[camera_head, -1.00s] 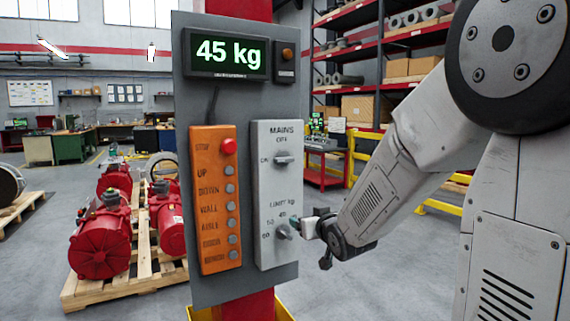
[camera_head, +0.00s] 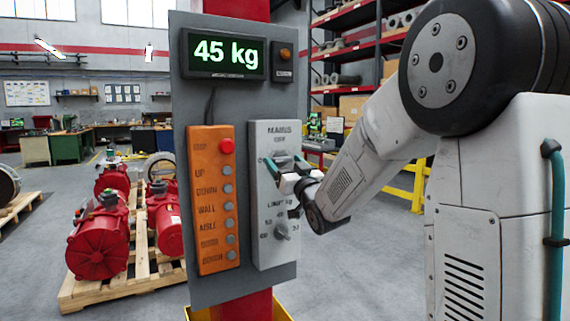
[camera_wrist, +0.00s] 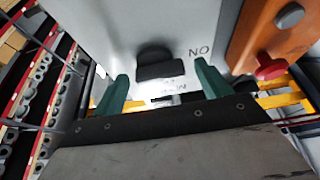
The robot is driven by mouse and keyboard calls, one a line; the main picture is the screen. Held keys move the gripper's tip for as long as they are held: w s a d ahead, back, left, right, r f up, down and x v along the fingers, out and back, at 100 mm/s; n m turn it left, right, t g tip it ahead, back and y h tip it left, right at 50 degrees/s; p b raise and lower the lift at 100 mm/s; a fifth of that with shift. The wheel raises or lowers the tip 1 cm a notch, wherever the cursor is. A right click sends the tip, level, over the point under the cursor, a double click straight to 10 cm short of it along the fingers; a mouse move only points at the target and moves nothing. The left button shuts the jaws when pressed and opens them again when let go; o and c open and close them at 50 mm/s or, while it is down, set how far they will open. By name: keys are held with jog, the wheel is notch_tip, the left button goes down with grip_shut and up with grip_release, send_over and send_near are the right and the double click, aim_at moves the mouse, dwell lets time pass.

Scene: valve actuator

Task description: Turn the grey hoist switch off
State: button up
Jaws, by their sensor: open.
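The grey switch box (camera_head: 262,205) is mounted on a grey panel and carries the MAINS switch at its upper part and a LIMIT kg dial (camera_head: 281,231) below. The mains switch knob (camera_wrist: 158,64) is dark grey in the wrist view, with its bar lying across and the ON label beside it. My gripper (camera_head: 284,168) is at the mains switch in the head view and partly covers it. In the wrist view its two green fingers (camera_wrist: 160,86) are open, one on each side of the knob. I cannot tell whether they touch it.
An orange button box (camera_head: 212,200) with a red stop button (camera_head: 227,146) is close on the left; the button also shows in the wrist view (camera_wrist: 270,67). A display (camera_head: 225,53) above reads 45 kg. Red motors (camera_head: 97,245) sit on a pallet behind.

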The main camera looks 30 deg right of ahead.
jog(key=shift+w+r, duration=0.1)
jog(key=shift+w, duration=0.2)
jog(key=c, duration=1)
